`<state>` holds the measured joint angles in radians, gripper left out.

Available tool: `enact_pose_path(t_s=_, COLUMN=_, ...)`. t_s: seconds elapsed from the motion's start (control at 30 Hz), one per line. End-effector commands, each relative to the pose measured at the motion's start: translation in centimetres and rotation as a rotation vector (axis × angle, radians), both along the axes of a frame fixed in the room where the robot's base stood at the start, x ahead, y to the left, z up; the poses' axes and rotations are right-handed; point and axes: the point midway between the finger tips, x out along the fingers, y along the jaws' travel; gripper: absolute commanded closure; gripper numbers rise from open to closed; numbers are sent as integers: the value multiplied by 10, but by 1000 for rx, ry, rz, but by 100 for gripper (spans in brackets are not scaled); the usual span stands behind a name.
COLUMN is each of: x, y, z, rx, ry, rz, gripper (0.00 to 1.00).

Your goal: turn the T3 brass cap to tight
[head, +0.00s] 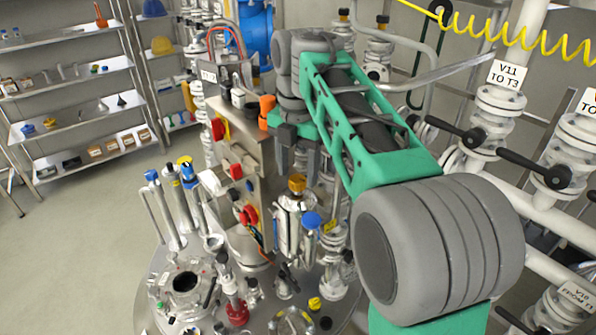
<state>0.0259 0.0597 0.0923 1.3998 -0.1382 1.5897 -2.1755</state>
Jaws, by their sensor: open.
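A brass cap (297,183) tops an upright steel cylinder (292,222) near the middle of the head view. I see no T3 label on it, and its turn position cannot be read. My gripper (298,163) points down just above this cap, with its dark fingers apart and nothing visible between them. Whether a finger touches the cap is not clear.
A steel control box (237,170) with red knobs stands close on the left. Valve pipes, one labelled V11 TO T3 (507,75), line the right. Shelves (80,105) stand back left beyond open floor.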

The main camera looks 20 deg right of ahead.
Motion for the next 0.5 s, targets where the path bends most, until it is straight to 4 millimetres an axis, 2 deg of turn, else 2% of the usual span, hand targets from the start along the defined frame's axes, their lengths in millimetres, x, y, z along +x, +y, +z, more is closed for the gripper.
enact_pose_path(t_s=0.2, x=-1, y=-1, z=-10, rx=3, ry=0, rz=-4, gripper=45)
enact_pose_path(t_s=0.5, x=-1, y=-1, z=-11, rx=3, ry=0, rz=-4, gripper=45)
